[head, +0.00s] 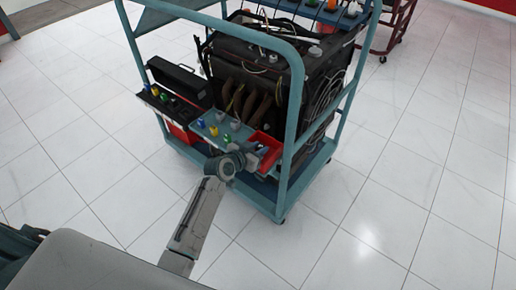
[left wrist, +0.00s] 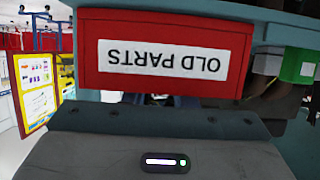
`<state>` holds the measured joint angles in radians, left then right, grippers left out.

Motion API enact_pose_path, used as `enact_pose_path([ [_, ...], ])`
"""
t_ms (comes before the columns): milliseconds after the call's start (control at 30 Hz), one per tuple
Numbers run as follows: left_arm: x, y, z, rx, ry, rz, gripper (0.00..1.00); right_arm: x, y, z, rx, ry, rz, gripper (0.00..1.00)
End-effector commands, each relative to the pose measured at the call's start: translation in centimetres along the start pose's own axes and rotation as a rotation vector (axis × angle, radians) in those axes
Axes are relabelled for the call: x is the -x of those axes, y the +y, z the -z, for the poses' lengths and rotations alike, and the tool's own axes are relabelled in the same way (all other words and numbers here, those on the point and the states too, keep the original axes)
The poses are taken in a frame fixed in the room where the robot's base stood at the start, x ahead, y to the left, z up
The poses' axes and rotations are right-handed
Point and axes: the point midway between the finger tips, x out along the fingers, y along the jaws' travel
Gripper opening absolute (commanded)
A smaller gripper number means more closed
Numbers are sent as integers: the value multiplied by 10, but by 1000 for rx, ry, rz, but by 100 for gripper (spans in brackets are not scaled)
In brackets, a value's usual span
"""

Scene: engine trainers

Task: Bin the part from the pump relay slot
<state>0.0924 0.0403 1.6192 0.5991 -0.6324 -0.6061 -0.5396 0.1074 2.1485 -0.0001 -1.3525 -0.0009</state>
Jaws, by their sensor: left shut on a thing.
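The red bin (head: 266,148) stands at the right end of the shelf on the front of a teal cart. In the left wrist view the bin (left wrist: 165,88) fills the upper middle, its white OLD PARTS label upside down. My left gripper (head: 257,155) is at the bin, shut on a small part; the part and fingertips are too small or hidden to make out. The fuse box (head: 178,104) with coloured parts sits left of the bin, its black lid raised. I cannot tell which slot is the pump relay slot. My right gripper is not in view.
Several coloured parts (head: 214,131) stand on the shelf beside the bin. A green block (left wrist: 299,66) shows beside the bin in the left wrist view. The engine (head: 255,75) and cart rails (head: 290,130) rise close behind and right. The tiled floor (head: 400,200) is clear.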

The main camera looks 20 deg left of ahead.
Motion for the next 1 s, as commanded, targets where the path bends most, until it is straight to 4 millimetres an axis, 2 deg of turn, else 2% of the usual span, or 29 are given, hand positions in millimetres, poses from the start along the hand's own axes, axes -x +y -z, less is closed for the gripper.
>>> enact_pose_path([
  [1000,-3,0,-10,1,-4,-1,3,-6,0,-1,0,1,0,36],
])
